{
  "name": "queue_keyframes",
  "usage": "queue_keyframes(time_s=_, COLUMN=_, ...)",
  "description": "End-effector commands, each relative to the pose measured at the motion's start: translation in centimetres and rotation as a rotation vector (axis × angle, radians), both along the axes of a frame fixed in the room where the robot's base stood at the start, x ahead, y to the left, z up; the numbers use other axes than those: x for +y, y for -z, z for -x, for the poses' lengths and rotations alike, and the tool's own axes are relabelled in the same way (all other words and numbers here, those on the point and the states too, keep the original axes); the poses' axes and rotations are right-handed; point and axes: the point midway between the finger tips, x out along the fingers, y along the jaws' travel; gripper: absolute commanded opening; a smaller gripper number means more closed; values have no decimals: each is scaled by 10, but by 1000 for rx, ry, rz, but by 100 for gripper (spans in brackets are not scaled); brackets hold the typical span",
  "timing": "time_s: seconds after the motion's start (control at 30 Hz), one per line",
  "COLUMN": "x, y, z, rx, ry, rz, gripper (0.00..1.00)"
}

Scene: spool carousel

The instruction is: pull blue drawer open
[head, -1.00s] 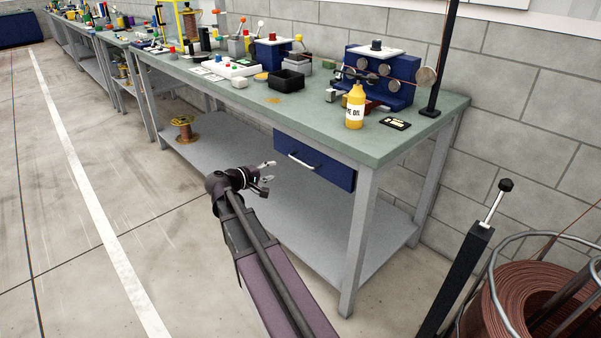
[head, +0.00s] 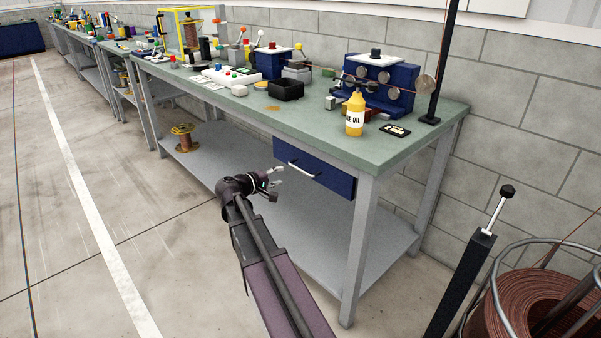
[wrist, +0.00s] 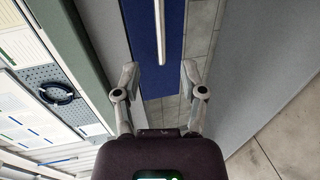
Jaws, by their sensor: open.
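The blue drawer (head: 318,176) hangs under the green bench top and looks shut. Its pale bar handle (head: 304,170) runs along its front. My gripper (head: 278,179) is open and empty, just left of the drawer and close to the handle's left end. In the wrist view, my gripper's fingers (wrist: 160,78) are spread apart, with the blue drawer front (wrist: 143,40) ahead of them. The handle (wrist: 159,35) runs lengthwise there, lined up with the gap between the fingers. The fingertips look apart from the handle.
The bench top (head: 400,160) carries a yellow oil bottle (head: 354,113), a black bin (head: 286,88) and a blue roller unit (head: 378,85). A grey lower shelf (head: 300,240) lies beneath the drawer. A copper coil (head: 530,295) stands at the right. The floor on the left is clear.

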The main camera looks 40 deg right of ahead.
Motion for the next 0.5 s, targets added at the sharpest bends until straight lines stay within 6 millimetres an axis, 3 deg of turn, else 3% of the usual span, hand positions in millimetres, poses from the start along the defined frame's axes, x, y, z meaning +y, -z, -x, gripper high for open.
queue_keyframes(time_s=0.5, x=-74, y=17, z=-7, rx=-1, ry=1, rz=-1, gripper=54)
